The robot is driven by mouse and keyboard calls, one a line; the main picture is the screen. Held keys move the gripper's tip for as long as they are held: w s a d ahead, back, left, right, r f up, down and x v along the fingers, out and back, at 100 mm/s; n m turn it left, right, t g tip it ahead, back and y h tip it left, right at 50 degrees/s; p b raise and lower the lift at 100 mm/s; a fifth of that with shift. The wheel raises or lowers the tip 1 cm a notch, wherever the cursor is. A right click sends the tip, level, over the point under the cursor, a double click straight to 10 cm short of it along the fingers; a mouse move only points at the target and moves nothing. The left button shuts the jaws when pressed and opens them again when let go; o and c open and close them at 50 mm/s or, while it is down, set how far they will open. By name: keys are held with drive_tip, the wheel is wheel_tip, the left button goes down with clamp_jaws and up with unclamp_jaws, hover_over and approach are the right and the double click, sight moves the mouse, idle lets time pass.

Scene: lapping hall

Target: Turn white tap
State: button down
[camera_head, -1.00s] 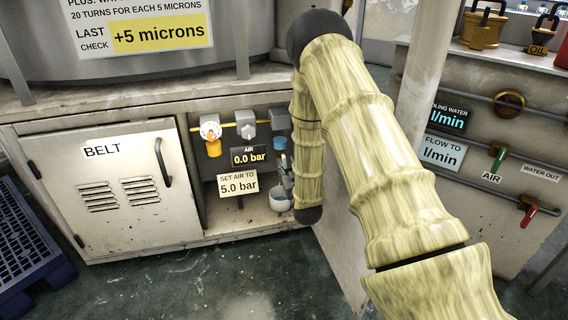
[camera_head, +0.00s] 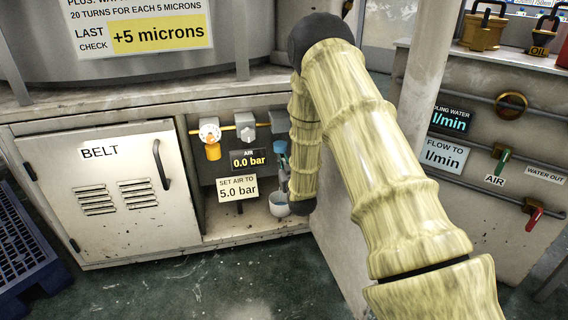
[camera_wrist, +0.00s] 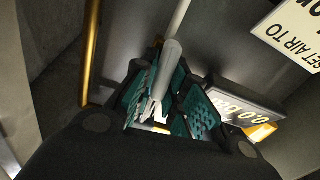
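The white tap is not clearly seen in the head view.
A pressure display (camera_head: 248,160) reads 0.0 bar above a sign (camera_head: 237,188) saying 5.0 bar. A gauge (camera_head: 209,131) with an orange bowl and a grey regulator (camera_head: 246,133) sit left. A BELT door (camera_head: 110,190) is further left. A brass pipe (camera_wrist: 91,50) runs beside my gripper.

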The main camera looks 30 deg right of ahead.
drive_tip(key=shift+r+m+p, duration=0.1)
drive_tip(key=shift+m+p, duration=0.2)
drive_tip(key=shift+p, duration=0.25)
drive_tip(key=shift+d, duration=0.1)
drive_tip(key=shift+m+p, duration=0.4)
drive_tip(key=shift+p, duration=0.05)
drive_tip(key=c, duration=1.5)
unclamp_jaws()
drive_tip(key=shift+s, duration=0.1)
drive_tip(key=v, duration=1.2)
